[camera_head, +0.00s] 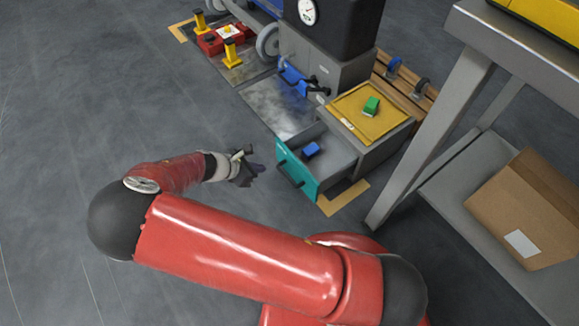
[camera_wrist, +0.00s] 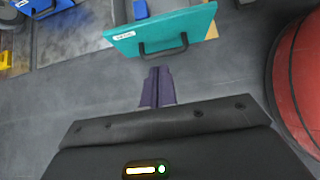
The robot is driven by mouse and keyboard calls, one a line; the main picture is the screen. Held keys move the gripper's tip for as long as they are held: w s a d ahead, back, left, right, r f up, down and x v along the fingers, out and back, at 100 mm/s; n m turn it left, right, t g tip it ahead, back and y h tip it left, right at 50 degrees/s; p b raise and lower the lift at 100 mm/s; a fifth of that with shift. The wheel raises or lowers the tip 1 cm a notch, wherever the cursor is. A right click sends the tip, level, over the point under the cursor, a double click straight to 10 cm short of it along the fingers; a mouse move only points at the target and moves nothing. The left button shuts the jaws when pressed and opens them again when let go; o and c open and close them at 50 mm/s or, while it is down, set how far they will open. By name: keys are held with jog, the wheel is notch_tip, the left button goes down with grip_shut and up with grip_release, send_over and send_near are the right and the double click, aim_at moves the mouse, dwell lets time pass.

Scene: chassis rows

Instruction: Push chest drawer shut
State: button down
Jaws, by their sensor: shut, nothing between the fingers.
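The chest (camera_head: 383,152) is a low grey unit with a yellow top. Its drawer (camera_head: 333,160) stands pulled out toward the arm, with a teal front (camera_head: 297,171) and a dark bar handle. A blue block (camera_head: 310,150) lies inside the drawer. My gripper (camera_head: 256,170) is shut and empty, low over the floor in front of the teal front, apart from it. In the wrist view the shut fingers (camera_wrist: 157,72) point at the teal front (camera_wrist: 165,30), just below its dark handle (camera_wrist: 163,50).
A green block (camera_head: 371,105) lies on the chest's yellow top. A grey table (camera_head: 490,50) with a leg stands close at right, with a cardboard box (camera_head: 530,205) on its lower shelf. A grey machine (camera_head: 325,65) stands behind. The floor at left is clear.

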aim_at(294, 162)
jog(key=x, duration=0.4)
jog(key=b+x, duration=0.1)
jog(key=x, duration=0.3)
jog(key=d+r+x, duration=0.1)
jog(key=x, duration=0.3)
jog(key=shift+w+r+b, duration=0.1)
jog(key=shift+w+b, duration=0.25)
jog(key=shift+w+d, duration=0.4)
jog(key=shift+d, duration=0.15)
jog(key=shift+d, duration=0.15)
jog(key=w+d, duration=1)
jog(key=d, duration=0.4)
jog(key=shift+d, duration=0.4)
jog(key=shift+w+d+r, duration=0.1)
jog(key=shift+w+r, duration=0.05)
jog(key=shift+w, duration=0.05)
